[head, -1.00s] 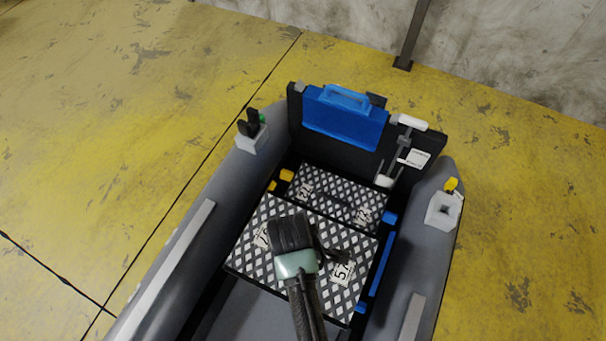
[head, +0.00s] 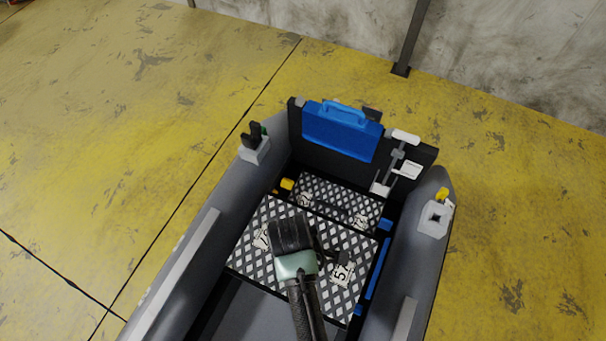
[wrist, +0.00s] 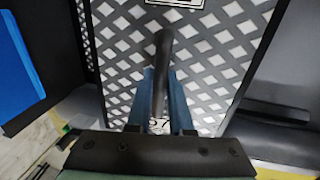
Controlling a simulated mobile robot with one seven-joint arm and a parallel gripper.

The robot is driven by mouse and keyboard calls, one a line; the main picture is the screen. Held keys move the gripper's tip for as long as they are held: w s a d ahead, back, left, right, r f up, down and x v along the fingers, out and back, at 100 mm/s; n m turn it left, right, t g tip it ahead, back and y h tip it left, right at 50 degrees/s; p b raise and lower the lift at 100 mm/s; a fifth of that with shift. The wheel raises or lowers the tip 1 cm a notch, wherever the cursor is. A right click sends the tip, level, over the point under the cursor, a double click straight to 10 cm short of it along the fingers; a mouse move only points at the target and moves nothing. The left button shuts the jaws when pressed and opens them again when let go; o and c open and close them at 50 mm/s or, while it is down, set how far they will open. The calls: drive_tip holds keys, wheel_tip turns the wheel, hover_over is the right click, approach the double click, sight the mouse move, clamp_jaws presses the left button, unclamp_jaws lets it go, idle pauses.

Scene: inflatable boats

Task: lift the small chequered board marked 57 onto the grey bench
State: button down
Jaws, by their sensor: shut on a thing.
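The chequered black-and-white board (head: 308,272) with a white label that seems to read 57 lies in view inside the grey boat, near its stern. My gripper (head: 292,232) covers its middle in the head view. In the wrist view, my blue fingers (wrist: 160,95) are closed on a black bar-shaped handle (wrist: 163,50) over the board's lattice face (wrist: 205,60). Whether the board is clear of what lies under it is hard to tell. A grey flat surface (head: 262,308) shows in front of the board; I cannot tell whether it is the bench.
A second chequered board (head: 335,203) lies just beyond. The black transom (head: 410,190) carries a blue case (head: 340,132) and a white-and-grey clamp (head: 398,155). Grey side tubes (head: 240,190) flank the boards. A blue strip (head: 376,270) runs along the right side.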

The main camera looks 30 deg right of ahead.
drive_tip(key=shift+r+p, duration=1.45)
drive_tip(key=shift+r, duration=0.15)
drive_tip(key=shift+f, duration=0.15)
